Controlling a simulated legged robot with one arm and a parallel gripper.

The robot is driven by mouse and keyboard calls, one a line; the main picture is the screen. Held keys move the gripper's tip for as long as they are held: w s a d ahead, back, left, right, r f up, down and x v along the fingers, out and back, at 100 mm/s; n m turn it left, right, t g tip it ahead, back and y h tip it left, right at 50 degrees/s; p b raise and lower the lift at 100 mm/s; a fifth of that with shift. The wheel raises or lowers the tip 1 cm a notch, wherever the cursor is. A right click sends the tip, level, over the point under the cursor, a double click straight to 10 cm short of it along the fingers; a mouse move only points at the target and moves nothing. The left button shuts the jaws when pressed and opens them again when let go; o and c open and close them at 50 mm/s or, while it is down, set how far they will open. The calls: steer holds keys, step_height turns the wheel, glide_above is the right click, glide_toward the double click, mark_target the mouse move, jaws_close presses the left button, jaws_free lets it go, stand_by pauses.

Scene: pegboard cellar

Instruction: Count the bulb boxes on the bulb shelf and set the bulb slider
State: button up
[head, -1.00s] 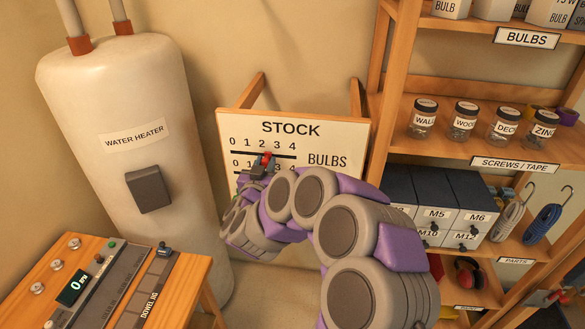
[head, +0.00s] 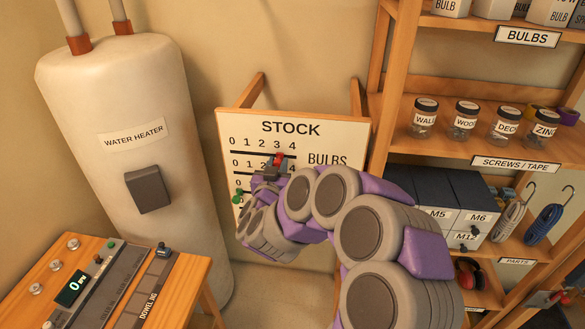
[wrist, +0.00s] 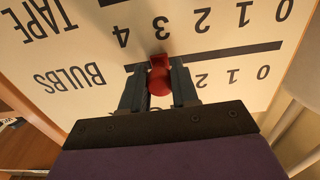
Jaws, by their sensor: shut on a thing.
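The STOCK board (head: 345,130) stands in the middle of the head view, with number rows 0 to 4 and a BULBS label. The red slider knob (head: 279,157) is on the upper track, close to the 3. My gripper (head: 271,166) reaches the board from below right, and its body hides the lower rows. In the wrist view the board is upside down; my gripper's dark fingers (wrist: 160,88) are shut on the red slider knob (wrist: 159,77). White bulb boxes (head: 450,7) stand above the BULBS sign (head: 527,37), cut off by the top edge, so their full number is hidden.
A water heater (head: 120,100) stands left of the board. A wooden bench (head: 190,285) with a control panel is at lower left. Shelves with jars (head: 466,120), drawers (head: 470,195) and hooks are close on the right. A green knob (head: 237,197) shows lower on the board.

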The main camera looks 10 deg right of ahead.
steer(key=shift+s+d+b, duration=0.2)
steer(key=shift+s+d, duration=0.05)
steer(key=shift+d, duration=0.55)
steer(key=shift+s+d+b, duration=0.2)
steer(key=shift+s+d, duration=0.05)
steer(key=shift+d, duration=0.5)
steer(key=o, duration=1.6)
steer(key=shift+c, duration=0.2)
steer(key=shift+s+a+r+p, duration=0.1)
steer(key=shift+s+a+p, duration=0.05)
steer(key=shift+s+p, duration=0.15)
steer(key=b, duration=0.8)
glide_toward(291, 157)
steer(key=v, duration=0.4)
steer(key=shift+b, duration=0.4)
